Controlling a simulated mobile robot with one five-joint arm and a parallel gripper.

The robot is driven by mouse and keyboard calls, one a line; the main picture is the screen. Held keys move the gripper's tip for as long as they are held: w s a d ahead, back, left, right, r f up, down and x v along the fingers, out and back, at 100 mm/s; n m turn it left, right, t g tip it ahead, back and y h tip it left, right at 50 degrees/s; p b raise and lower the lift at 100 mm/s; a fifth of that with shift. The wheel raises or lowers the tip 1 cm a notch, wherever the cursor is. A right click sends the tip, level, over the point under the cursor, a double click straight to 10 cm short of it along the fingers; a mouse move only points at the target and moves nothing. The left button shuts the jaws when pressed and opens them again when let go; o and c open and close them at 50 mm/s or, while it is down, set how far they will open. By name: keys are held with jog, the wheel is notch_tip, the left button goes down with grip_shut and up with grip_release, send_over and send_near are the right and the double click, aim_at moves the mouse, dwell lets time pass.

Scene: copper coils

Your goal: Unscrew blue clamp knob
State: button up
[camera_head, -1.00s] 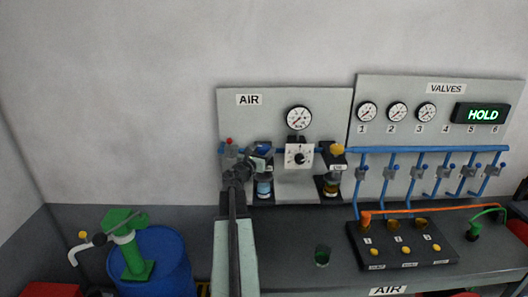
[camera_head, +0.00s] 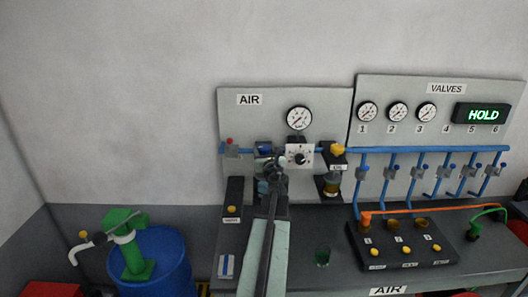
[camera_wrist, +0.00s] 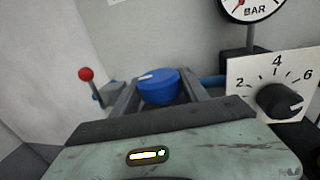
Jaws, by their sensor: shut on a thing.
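The blue clamp knob (camera_wrist: 158,86) has a white mark on its top and sits between the two fingers of my gripper (camera_wrist: 160,92) in the wrist view. The fingers are shut on it, one at each side. In the head view, my gripper (camera_head: 272,160) is at the unit under the AIR sign, left of the dial plate. The blue knob (camera_head: 264,146) shows just behind it there, and the bowl below is mostly hidden by my arm.
A dial plate (camera_head: 300,156) is close to the right of my gripper, under a gauge (camera_head: 299,118). A red-tipped lever (camera_wrist: 87,75) is on the left. A blue barrel (camera_head: 166,265) is at the left.

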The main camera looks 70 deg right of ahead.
jog(key=n+t+y, duration=0.3)
jog(key=t+y, duration=0.1)
jog(key=n+t+y, duration=0.2)
jog(key=shift+s+d+n, duration=0.1)
jog(key=shift+d+n, duration=0.15)
jog(key=shift+n, duration=0.05)
jog(key=n+t+y, duration=0.2)
jog(key=n+y, duration=0.1)
jog(key=y, duration=0.2)
jog(key=shift+a, duration=0.1)
jog(key=shift+n+t+y, duration=0.3)
jog(key=shift+n+y, duration=0.3)
jog(key=shift+a+y, duration=0.15)
jog(key=shift+y, duration=0.15)
jog(key=o, duration=1.4)
jog(key=shift+c, duration=0.2)
jog(key=s+a, duration=0.1)
jog(key=s, duration=0.6)
jog(key=shift+s, duration=0.3)
